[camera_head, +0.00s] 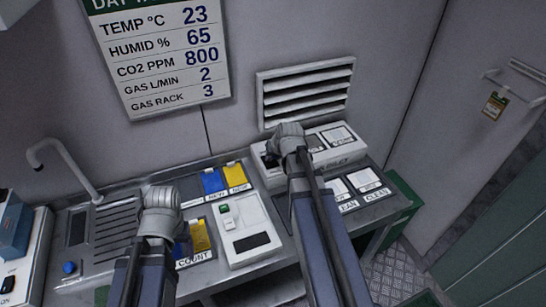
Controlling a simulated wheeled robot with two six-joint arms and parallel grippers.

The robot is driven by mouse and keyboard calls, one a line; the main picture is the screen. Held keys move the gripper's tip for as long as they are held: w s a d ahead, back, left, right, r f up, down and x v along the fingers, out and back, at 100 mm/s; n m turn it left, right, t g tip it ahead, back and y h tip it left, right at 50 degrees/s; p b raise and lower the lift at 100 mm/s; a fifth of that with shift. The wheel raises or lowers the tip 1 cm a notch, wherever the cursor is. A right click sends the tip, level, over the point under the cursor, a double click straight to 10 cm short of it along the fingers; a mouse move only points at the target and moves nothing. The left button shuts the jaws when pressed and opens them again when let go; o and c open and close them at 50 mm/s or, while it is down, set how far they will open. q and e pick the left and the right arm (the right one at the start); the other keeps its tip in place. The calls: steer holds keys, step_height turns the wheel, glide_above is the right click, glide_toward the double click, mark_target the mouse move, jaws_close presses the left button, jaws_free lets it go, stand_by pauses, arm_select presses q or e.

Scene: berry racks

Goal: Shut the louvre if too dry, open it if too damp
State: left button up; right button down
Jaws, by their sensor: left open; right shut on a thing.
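The louvre (304,92) is a white wall vent with several tilted slats. Dark gaps show between the slats. A wall chart (160,50) above left reads TEMP 23, HUMID 65, CO2 800, GAS L/MIN 2, GAS RACK 3. My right gripper (271,159) is below the louvre's lower left corner, over the left end of a white unit (325,152). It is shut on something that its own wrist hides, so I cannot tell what. My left gripper (160,212) is open, above the bench's left half near the COUNT label. Its fingertips are hard to see.
The grey bench carries a bent pipe (62,158), a ribbed drain area (115,228), blue and yellow trays (224,180), and a white device (244,228) with a green button. CLEAN-labelled trays (365,182) lie right. A small tag (494,106) hangs on the right wall.

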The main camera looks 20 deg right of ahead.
steer(key=c, duration=0.7)
jaws_free()
steer(key=shift+o, duration=0.2)
arm_select(q)
step_height(320, 180, up, 7)
steer(key=p, duration=0.6)
steer(key=shift+f+p, duration=0.15)
steer(key=shift+p, duration=0.25)
arm_select(e)
steer(key=v, duration=0.8)
steer(key=shift+f, duration=0.15)
